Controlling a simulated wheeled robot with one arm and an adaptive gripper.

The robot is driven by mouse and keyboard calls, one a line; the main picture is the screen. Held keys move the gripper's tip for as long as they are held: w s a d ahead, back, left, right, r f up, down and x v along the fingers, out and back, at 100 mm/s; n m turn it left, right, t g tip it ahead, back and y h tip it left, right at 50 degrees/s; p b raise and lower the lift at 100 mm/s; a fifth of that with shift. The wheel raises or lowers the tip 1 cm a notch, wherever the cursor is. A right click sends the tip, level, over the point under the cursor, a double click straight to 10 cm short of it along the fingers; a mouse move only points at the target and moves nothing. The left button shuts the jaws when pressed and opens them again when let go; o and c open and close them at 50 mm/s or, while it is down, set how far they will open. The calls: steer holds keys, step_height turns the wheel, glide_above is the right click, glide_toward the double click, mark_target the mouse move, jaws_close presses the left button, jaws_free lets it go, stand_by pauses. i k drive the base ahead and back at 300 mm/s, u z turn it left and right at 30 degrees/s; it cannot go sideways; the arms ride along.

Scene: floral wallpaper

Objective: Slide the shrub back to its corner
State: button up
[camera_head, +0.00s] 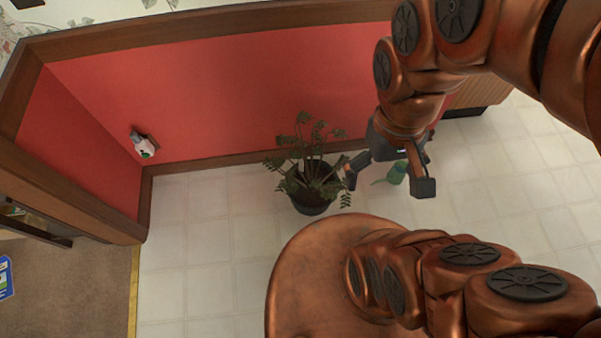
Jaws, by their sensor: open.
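The shrub (303,169) is a leafy green plant in a dark round pot (314,202). It stands upright on the pale tiled floor, close to the red wall with brown trim. My gripper (388,181) is to the right of the shrub, with its fingers spread apart and nothing between them that I can make out. Its left finger is close to the plant's right-hand leaves; I cannot tell if they touch. A wall corner (148,172) shows to the left of the shrub, with bare tiles between.
A small green object (397,172) is on the floor behind my gripper. A white and pink item (143,144) is on the red wall near the corner. A wooden cabinet (478,95) stands at right. Brown carpet (90,285) begins at left past a yellow strip.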

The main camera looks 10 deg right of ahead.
mark_target(311, 185)
steer(key=z, duration=2.3)
steer(key=k, duration=1.1)
steer(key=u, duration=1.8)
steer(key=i, duration=0.5)
